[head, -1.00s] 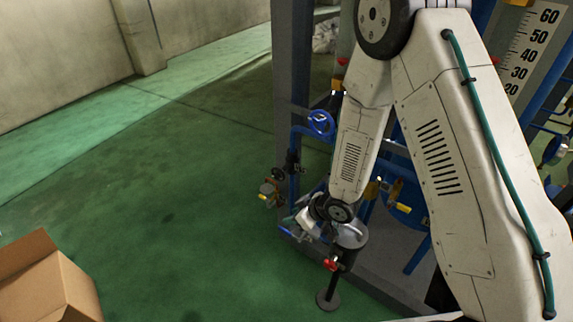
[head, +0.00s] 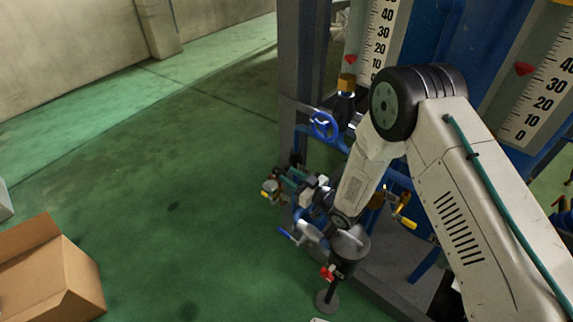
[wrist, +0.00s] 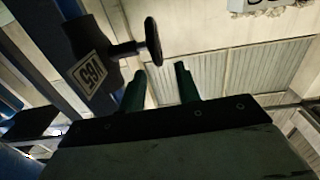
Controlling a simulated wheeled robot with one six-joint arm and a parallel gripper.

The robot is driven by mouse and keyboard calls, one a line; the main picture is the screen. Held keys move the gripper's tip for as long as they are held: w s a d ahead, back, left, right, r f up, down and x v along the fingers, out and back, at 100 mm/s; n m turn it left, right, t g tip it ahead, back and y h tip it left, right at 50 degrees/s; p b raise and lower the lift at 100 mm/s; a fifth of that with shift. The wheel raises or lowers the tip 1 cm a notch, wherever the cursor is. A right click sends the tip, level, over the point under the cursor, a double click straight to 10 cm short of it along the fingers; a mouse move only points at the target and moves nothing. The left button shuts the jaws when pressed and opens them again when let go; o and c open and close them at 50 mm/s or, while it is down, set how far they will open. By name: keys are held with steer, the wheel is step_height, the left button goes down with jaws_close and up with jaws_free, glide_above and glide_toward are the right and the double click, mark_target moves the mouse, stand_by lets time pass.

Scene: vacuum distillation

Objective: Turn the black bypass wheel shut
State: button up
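The black bypass wheel (wrist: 152,40) shows nearly edge-on in the wrist view, on a short dark stem. The stem comes from a dark valve body (wrist: 92,48) with a white label plate. My gripper (wrist: 160,72) has two dark green fingers standing apart with nothing between them. The wheel lies beyond the fingertips, in line with the gap and nearer the left finger; I see no contact. In the head view my gripper (head: 285,174) is low beside the blue pipework, and I cannot clearly make out the black wheel there.
A blue handwheel (head: 323,125) sits on the pipework above my gripper. A black stand with a red knob (head: 328,273) is just below it. Yellow-handled valves (head: 404,222) are to the right. An open cardboard box (head: 50,270) lies at lower left. The green floor between is clear.

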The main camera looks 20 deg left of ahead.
mark_target(276, 167)
steer(key=x, duration=0.7)
steer(key=shift+a, duration=0.1)
jaws_close()
